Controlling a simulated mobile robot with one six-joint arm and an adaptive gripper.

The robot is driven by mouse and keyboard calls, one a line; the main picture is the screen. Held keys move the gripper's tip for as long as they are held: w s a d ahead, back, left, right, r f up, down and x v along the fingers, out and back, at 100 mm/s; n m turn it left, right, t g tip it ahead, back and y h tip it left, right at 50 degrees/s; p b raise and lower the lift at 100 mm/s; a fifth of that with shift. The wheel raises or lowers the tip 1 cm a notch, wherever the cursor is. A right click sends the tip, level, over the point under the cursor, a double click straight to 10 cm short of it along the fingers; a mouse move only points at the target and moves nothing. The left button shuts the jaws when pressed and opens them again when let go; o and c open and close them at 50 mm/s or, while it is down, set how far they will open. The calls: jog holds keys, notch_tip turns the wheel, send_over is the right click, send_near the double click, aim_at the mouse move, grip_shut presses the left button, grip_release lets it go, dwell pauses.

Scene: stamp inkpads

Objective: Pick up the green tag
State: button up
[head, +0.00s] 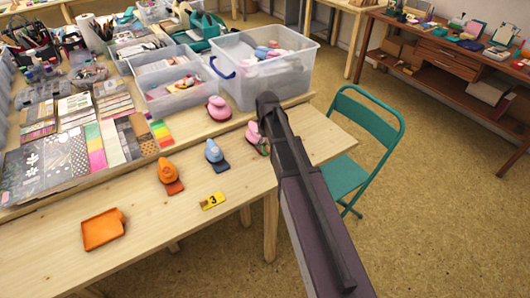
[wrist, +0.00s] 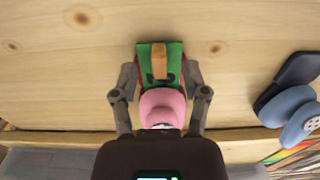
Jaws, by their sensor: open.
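The green tag (wrist: 174,58) lies in the upper middle of the wrist view, with a tan strip across its middle and a dark mark on it. A pink punch-like piece (wrist: 162,103) adjoins its lower end. Red shows along the tag's left edge. My gripper (wrist: 160,77) is open, with one finger on each side of the tag and pink piece. I cannot tell whether the fingers touch them. In the head view my arm largely hides my gripper; the pink piece (head: 253,133) shows beside it, with a little green below.
A blue punch (head: 214,152), an orange punch (head: 168,175), a yellow tag marked 3 (head: 213,201) and an orange tray (head: 103,229) stand to the left on the wooden table. A clear bin (head: 250,88) stands behind. A green chair (head: 366,118) is at the right.

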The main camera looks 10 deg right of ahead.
jog(key=shift+f+b, duration=0.45)
jog(key=shift+f, duration=0.25)
grip_shut()
